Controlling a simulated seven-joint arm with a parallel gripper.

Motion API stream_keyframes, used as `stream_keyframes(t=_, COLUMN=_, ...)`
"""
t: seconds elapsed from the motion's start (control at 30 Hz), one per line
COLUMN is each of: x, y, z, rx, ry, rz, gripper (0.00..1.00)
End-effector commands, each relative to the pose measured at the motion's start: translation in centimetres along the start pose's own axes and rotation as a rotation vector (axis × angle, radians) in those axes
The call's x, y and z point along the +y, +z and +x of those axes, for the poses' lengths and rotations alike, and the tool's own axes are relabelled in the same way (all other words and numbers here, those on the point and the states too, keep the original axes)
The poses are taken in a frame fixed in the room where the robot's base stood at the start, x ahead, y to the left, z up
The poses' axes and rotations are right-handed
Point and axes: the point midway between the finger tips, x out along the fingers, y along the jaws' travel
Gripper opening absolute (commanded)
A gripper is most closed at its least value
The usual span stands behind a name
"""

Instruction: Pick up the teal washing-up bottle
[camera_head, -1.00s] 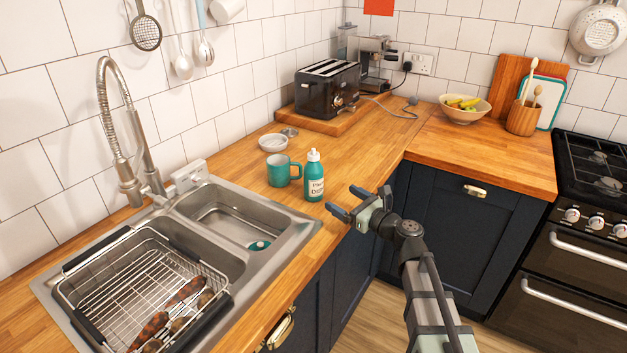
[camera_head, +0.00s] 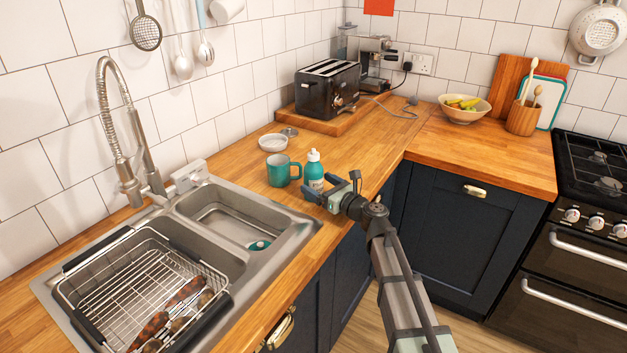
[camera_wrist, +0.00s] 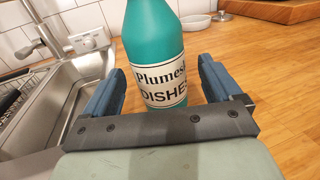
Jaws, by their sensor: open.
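The teal washing-up bottle (camera_head: 314,167) has a white cap and stands upright on the wooden worktop, just right of a teal mug (camera_head: 279,171). My gripper (camera_head: 330,188) is at the bottle, and it hides the bottle's lower part in the head view. In the wrist view the bottle (camera_wrist: 153,50) shows its white label between the two blue fingers of my gripper (camera_wrist: 159,85). The fingers are open, with a gap on each side of the bottle. The bottle's cap is out of the wrist view.
A sink (camera_head: 298,229) with a wire dish rack (camera_head: 205,275) lies to the left. A white bowl (camera_head: 272,143) stands behind the mug. The toaster (camera_head: 327,88) is farther back on a wooden board. The worktop right of the bottle is clear.

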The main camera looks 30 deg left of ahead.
Motion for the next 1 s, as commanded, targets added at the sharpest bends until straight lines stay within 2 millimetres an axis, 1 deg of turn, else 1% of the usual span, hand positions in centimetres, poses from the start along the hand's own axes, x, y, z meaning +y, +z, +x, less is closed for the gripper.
stream_keyframes(t=0.2, x=0.0, y=0.5, z=2.8, rx=-0.001, ry=0.001, rz=0.000, gripper=0.92)
stream_keyframes(t=0.33, x=0.0, y=0.5, z=4.3, rx=0.000, ry=0.001, rz=0.000, gripper=0.92)
stream_keyframes(t=0.43, x=0.0, y=0.5, z=4.8, rx=0.000, ry=-0.001, rz=0.000, gripper=0.92)
stream_keyframes(t=0.63, x=0.1, y=0.5, z=4.7, rx=0.000, ry=-0.001, rz=0.000, gripper=0.92)
stream_keyframes(t=1.0, x=0.1, y=0.5, z=4.7, rx=0.000, ry=0.000, rz=0.000, gripper=0.56)
